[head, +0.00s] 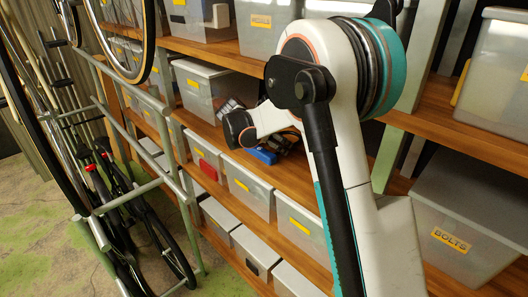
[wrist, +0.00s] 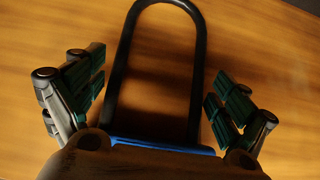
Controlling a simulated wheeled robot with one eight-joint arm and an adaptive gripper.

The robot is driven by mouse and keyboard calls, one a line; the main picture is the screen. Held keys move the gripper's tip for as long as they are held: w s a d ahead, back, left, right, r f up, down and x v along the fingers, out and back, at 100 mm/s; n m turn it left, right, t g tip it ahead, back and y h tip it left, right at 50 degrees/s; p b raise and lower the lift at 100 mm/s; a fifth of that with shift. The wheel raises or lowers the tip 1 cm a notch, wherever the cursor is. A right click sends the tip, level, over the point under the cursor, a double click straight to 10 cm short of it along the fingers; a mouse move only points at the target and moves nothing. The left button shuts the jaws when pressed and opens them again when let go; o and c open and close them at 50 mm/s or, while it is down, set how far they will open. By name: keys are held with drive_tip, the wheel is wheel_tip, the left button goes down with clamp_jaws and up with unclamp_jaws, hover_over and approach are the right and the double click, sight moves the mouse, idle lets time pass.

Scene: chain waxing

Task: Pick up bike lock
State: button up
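The bike lock is a black U-shaped shackle (wrist: 116,75) with a blue crossbar (wrist: 165,145). In the wrist view it lies on a wooden shelf, its curved end toward the top of the picture. Its blue part also shows in the head view (head: 263,155), on the middle shelf, partly hidden by my arm. My gripper (wrist: 158,95) is open, with one dark green padded finger on each side of the lock and a gap to both. The lower edge of the crossbar is hidden behind the gripper's body.
The wooden shelf (wrist: 40,100) around the lock is bare in the wrist view. In the head view, a grey bin (head: 202,90) stands left of the lock on the same shelf. More bins (head: 248,185) fill the shelf below. A bike rack (head: 140,185) with bicycles stands at left.

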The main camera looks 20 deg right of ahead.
drive_tip(key=c, duration=1.1)
drive_tip(key=shift+r, duration=0.1)
drive_tip(key=shift+c, duration=0.2)
drive_tip(key=shift+a+r+p, duration=0.15)
drive_tip(key=shift+r+p, duration=0.25)
drive_tip(key=shift+p, duration=0.1)
wheel_tip(320, 180, up, 6)
drive_tip(key=shift+f+p, duration=0.1)
drive_tip(key=shift+p, duration=1.15)
drive_tip(key=s+a+p, duration=0.2)
drive_tip(key=s+a, duration=0.1)
drive_tip(key=a, duration=0.6)
drive_tip(key=s+a+p, duration=0.1)
drive_tip(key=s+a, duration=0.3)
drive_tip(key=a, duration=0.5)
drive_tip(key=shift+s+p, duration=0.25)
drive_tip(key=shift+p, duration=0.1)
